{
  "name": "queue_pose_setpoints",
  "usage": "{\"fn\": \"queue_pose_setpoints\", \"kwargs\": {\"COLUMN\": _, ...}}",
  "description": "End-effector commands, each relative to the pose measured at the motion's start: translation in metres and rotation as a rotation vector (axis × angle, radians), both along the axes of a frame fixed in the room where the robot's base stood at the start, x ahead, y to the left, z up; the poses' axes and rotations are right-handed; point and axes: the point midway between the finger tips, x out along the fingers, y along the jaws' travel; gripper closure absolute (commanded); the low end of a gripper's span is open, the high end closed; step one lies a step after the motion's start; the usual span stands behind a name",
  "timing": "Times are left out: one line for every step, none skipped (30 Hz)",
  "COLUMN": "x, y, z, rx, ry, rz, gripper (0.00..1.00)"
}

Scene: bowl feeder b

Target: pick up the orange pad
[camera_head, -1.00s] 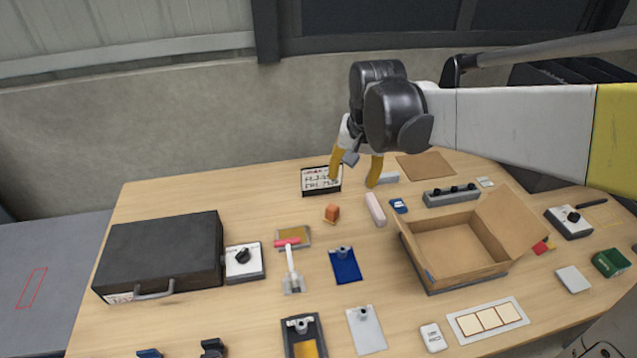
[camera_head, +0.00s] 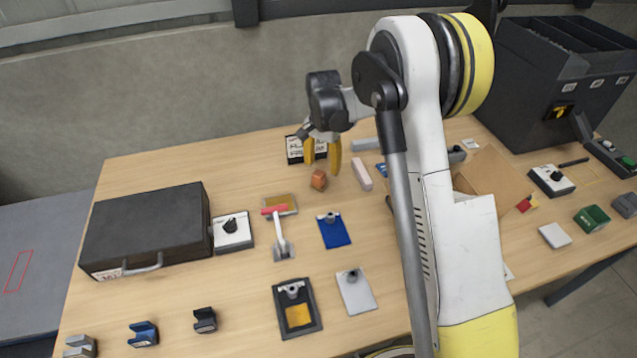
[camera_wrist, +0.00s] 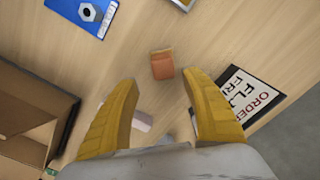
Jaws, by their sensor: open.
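The orange pad (camera_head: 318,180) looks like a small orange block on the wooden table, in front of the small lettered sign. In the wrist view the orange pad (camera_wrist: 162,65) lies just beyond the fingertips, near the middle between them, with nothing touching it. My gripper (camera_head: 322,163) has two yellow fingers pointing down, spread apart and empty. It hangs above and slightly behind the pad in the head view. The fingers (camera_wrist: 160,82) are wide apart in the wrist view.
The lettered sign (camera_head: 296,150) stands close behind my gripper. A pale pink bar (camera_head: 362,174) lies right of the pad. A black case (camera_head: 145,232) is at left.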

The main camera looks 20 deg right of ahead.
Motion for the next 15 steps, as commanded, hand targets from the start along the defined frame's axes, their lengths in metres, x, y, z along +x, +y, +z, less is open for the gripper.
{"fn": "queue_pose_setpoints", "kwargs": {"x": 0.000, "y": 0.000, "z": -0.005, "rx": 0.000, "ry": 0.000, "rz": 0.000, "gripper": 0.44}}
{"fn": "queue_pose_setpoints", "kwargs": {"x": 0.000, "y": 0.001, "z": -0.007, "rx": 0.000, "ry": 0.000, "rz": 0.001, "gripper": 0.44}}
{"fn": "queue_pose_setpoints", "kwargs": {"x": 0.000, "y": 0.002, "z": -0.009, "rx": 0.000, "ry": 0.000, "rz": 0.001, "gripper": 0.44}}
{"fn": "queue_pose_setpoints", "kwargs": {"x": -0.001, "y": 0.003, "z": -0.012, "rx": 0.000, "ry": 0.000, "rz": 0.001, "gripper": 0.44}}
{"fn": "queue_pose_setpoints", "kwargs": {"x": -0.001, "y": 0.004, "z": -0.015, "rx": 0.000, "ry": 0.000, "rz": 0.001, "gripper": 0.44}}
{"fn": "queue_pose_setpoints", "kwargs": {"x": -0.001, "y": 0.006, "z": -0.021, "rx": 0.000, "ry": 0.000, "rz": 0.002, "gripper": 0.44}}
{"fn": "queue_pose_setpoints", "kwargs": {"x": -0.001, "y": 0.008, "z": -0.026, "rx": 0.000, "ry": 0.000, "rz": 0.002, "gripper": 0.44}}
{"fn": "queue_pose_setpoints", "kwargs": {"x": -0.002, "y": 0.009, "z": -0.031, "rx": 0.000, "ry": 0.000, "rz": 0.001, "gripper": 0.44}}
{"fn": "queue_pose_setpoints", "kwargs": {"x": -0.002, "y": 0.012, "z": -0.038, "rx": 0.000, "ry": 0.000, "rz": 0.001, "gripper": 0.44}}
{"fn": "queue_pose_setpoints", "kwargs": {"x": -0.002, "y": 0.012, "z": -0.043, "rx": 0.000, "ry": 0.000, "rz": 0.000, "gripper": 0.44}}
{"fn": "queue_pose_setpoints", "kwargs": {"x": -0.002, "y": 0.012, "z": -0.048, "rx": 0.000, "ry": 0.000, "rz": 0.000, "gripper": 0.44}}
{"fn": "queue_pose_setpoints", "kwargs": {"x": -0.002, "y": 0.012, "z": -0.052, "rx": 0.000, "ry": 0.000, "rz": 0.000, "gripper": 0.44}}
{"fn": "queue_pose_setpoints", "kwargs": {"x": -0.002, "y": 0.012, "z": -0.055, "rx": 0.000, "ry": 0.000, "rz": 0.000, "gripper": 0.44}}
{"fn": "queue_pose_setpoints", "kwargs": {"x": -0.002, "y": 0.012, "z": -0.056, "rx": 0.000, "ry": 0.000, "rz": 0.000, "gripper": 0.44}}
{"fn": "queue_pose_setpoints", "kwargs": {"x": -0.002, "y": 0.012, "z": -0.057, "rx": -0.001, "ry": -0.001, "rz": 0.000, "gripper": 0.44}}
